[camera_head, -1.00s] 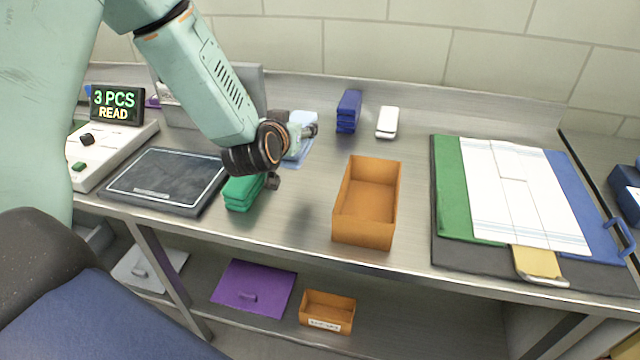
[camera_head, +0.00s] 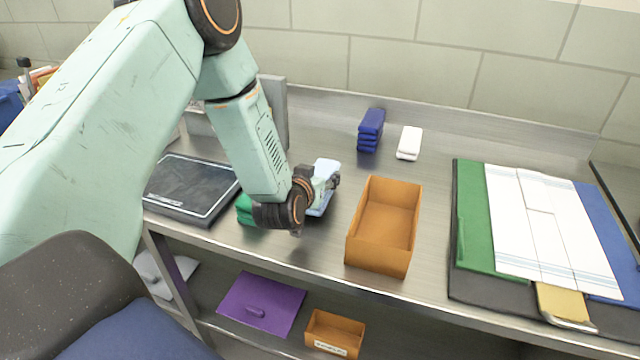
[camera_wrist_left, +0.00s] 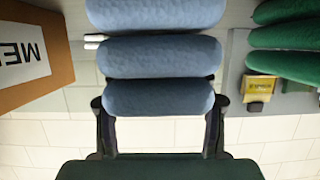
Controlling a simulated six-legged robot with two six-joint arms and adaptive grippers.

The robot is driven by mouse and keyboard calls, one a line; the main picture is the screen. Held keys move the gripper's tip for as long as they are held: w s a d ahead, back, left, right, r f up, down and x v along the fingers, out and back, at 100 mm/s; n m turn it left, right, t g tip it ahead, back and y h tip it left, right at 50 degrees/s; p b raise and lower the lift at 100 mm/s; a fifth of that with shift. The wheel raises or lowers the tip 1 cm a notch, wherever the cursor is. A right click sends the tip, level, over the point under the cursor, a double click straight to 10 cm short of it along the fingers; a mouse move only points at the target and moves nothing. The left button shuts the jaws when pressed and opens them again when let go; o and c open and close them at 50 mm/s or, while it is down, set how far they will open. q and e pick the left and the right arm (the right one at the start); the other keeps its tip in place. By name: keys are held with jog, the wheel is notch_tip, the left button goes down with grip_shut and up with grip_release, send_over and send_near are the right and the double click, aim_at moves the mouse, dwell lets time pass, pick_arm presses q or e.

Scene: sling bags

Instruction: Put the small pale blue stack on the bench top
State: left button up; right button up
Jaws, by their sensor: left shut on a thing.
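In the left wrist view the pale blue stack (camera_wrist_left: 158,56) fills the upper middle as several rounded folded layers. My left gripper's fingers (camera_wrist_left: 160,104) stand on either side of its lowest pictured layer, shut on it. My wrist hides part of the stack in the head view, and I cannot tell whether its underside touches the bench. My right gripper is not in view.
An orange bin (camera_head: 384,228) stands close to the right. A green stack (camera_head: 245,209) is partly hidden behind my wrist. Dark blue (camera_head: 370,130) and white (camera_head: 409,142) stacks lie farther back. A dark pad (camera_head: 192,188) is left; a layered mat (camera_head: 475,215) is right.

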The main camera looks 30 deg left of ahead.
pick_arm(q)
jog(key=shift+s+d+f, duration=0.1)
jog(key=shift+d+f, duration=0.05)
jog(key=shift+d, duration=0.3)
jog(key=shift+s+d+f, duration=0.1)
jog(key=shift+d, duration=0.35)
jog(key=shift+w+a+f, duration=0.1)
jog(key=shift+a+f, duration=0.05)
jog(key=shift+a, duration=0.2)
jog(key=o, duration=1)
jog(key=shift+w+a+f, duration=0.1)
jog(key=shift+a+f, duration=0.25)
jog(key=shift+a, duration=0.15)
jog(key=o, duration=0.3)
jog(key=shift+s+d+r, duration=0.2)
jog(key=shift+d+r, duration=0.25)
jog(key=shift+d, duration=0.25)
jog(key=shift+w+a+f, duration=0.1)
jog(key=shift+a+f, duration=0.2)
jog(key=shift+a, duration=0.2)
jog(key=v, duration=1.2)
jog(key=shift+p, duration=0.45)
